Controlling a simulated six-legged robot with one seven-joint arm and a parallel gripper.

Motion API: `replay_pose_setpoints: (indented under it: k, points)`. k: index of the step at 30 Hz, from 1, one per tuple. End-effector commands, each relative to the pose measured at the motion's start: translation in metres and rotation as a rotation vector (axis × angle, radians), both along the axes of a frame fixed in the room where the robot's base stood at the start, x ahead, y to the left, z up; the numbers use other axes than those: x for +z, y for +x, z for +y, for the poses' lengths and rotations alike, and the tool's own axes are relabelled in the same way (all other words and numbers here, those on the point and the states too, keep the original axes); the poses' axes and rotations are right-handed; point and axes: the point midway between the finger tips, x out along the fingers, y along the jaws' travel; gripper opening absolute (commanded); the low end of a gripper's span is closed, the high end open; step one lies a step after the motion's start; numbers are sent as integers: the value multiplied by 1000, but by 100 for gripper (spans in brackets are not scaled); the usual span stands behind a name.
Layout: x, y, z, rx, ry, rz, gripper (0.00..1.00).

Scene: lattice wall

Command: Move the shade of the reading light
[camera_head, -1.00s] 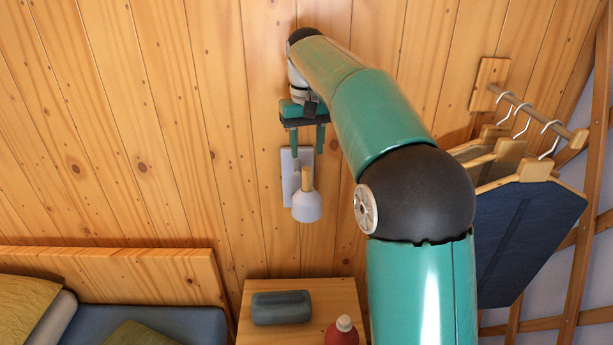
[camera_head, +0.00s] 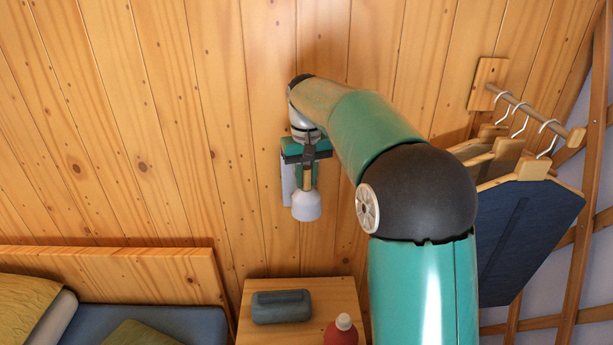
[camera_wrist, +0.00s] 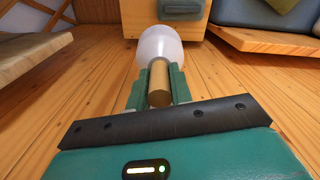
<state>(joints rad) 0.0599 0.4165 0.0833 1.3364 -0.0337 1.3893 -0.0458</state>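The reading light's shade (camera_head: 307,206) is a pale, whitish cup with an upright wooden stem (camera_head: 307,178) on top. It hangs in front of a pale wall plate (camera_head: 287,185), now mostly covered by my gripper. My gripper (camera_head: 305,181) points down at the stem from above. In the wrist view my green fingers (camera_wrist: 159,88) lie on both sides of the wooden stem (camera_wrist: 159,84) and look closed against it. The shade (camera_wrist: 159,47) shows just beyond the fingertips. The far faces of the fingers are hidden.
A bedside table (camera_head: 262,336) below holds a grey-green case (camera_head: 281,306) and a red bottle (camera_head: 341,331). A bed headboard (camera_head: 110,280) stands at left. The plank wall (camera_head: 150,120) is close behind.

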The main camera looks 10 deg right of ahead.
Motion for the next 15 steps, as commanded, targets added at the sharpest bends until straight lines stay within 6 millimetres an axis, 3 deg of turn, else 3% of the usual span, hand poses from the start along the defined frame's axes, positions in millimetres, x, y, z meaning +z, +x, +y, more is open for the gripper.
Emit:
replay_pose_setpoints:
  k: [2, 15]
  points:
    - [0, 0, 0, 0, 0, 0, 0]
    - [1, -1, 3, -47, -1, 0, 0]
